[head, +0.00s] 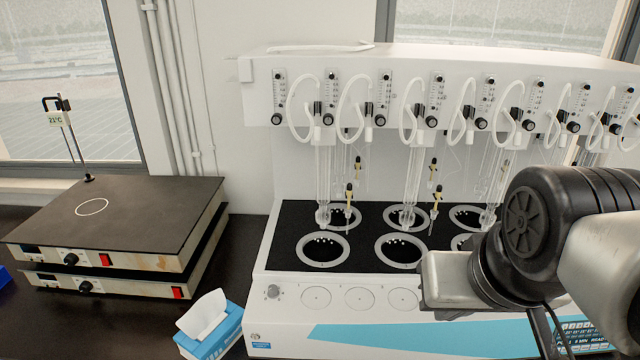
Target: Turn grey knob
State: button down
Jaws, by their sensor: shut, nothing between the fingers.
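The grey knob (273,291) is a small round knob at the left end of the white front panel of the distiller (262,330). It is in plain view and nothing touches it. My arm comes in from the right edge. My gripper (448,280), a pale block at the arm's end, is in front of the distiller's right half, well to the right of the grey knob and at about its height in the picture. It is shut and empty. Its separate fingers are hard to make out. My arm hides part of the distiller's right side.
Several glass tubes and black-knobbed flow meters (383,98) line the distiller's upper part. A tissue box (212,335) stands close to its lower left corner. Two stacked hotplates (120,225) stand on the dark bench at left. The space before the grey knob looks clear.

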aim_at(273, 289)
jog(key=k+j+u, duration=0.1)
jog(key=j+u, duration=0.45)
jog(key=k+j, duration=0.1)
jog(key=k, duration=0.45)
jog(key=i+j, duration=0.65)
jog(key=i, duration=0.25)
jog(key=k+l+u, duration=0.2)
jog(key=k+l, duration=0.15)
jog(key=k, duration=0.15)
jog(key=i+j+z, duration=0.15)
jog(key=i+j, duration=0.25)
jog(key=i, duration=0.1)
